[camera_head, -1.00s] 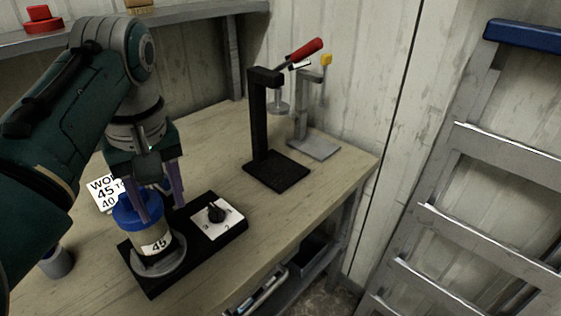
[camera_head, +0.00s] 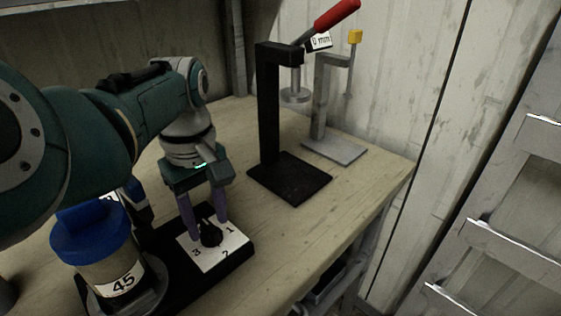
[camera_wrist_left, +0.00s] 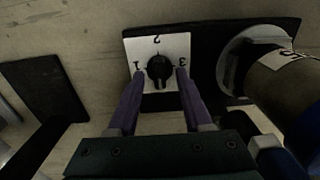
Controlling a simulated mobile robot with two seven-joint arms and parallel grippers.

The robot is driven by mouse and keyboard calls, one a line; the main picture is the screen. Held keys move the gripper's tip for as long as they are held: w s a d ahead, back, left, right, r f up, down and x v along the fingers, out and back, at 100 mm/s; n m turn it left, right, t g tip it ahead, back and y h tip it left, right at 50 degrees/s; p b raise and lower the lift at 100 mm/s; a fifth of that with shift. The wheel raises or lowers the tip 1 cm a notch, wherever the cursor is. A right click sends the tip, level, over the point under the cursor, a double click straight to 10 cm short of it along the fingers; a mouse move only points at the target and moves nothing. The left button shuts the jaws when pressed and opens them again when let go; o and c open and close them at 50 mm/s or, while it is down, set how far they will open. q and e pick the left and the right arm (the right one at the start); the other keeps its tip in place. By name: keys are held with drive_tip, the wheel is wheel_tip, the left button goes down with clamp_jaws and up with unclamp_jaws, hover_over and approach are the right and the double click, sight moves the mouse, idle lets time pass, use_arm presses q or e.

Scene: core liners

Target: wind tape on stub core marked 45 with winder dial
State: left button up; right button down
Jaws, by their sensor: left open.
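The stub core marked 45 (camera_head: 112,276) stands upright on the round grey plate of the black winder base (camera_head: 172,290), with a blue cap-like piece (camera_head: 90,234) on top. The winder dial is a black knob (camera_head: 211,235) on a white plate (camera_head: 227,257) with the numbers 1, 2 and 3. My left gripper (camera_head: 208,232) points down at the dial, open, with one purple finger on each side of the knob. The wrist view shows the knob (camera_wrist_left: 159,68) between the fingertips, with small gaps. The core also shows there at the right (camera_wrist_left: 290,88). My right gripper is not in view.
A black press stand (camera_head: 290,178) with a red-handled lever (camera_head: 335,14) stands behind the winder. A grey stand (camera_head: 335,150) with a yellow knob (camera_head: 355,37) is beside it. A grey ladder (camera_head: 500,240) leans at the right. The tabletop between winder and right edge is clear.

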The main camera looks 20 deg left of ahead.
use_arm(q)
drive_tip(key=shift+f, duration=0.4)
clamp_jaws()
idle(0.4)
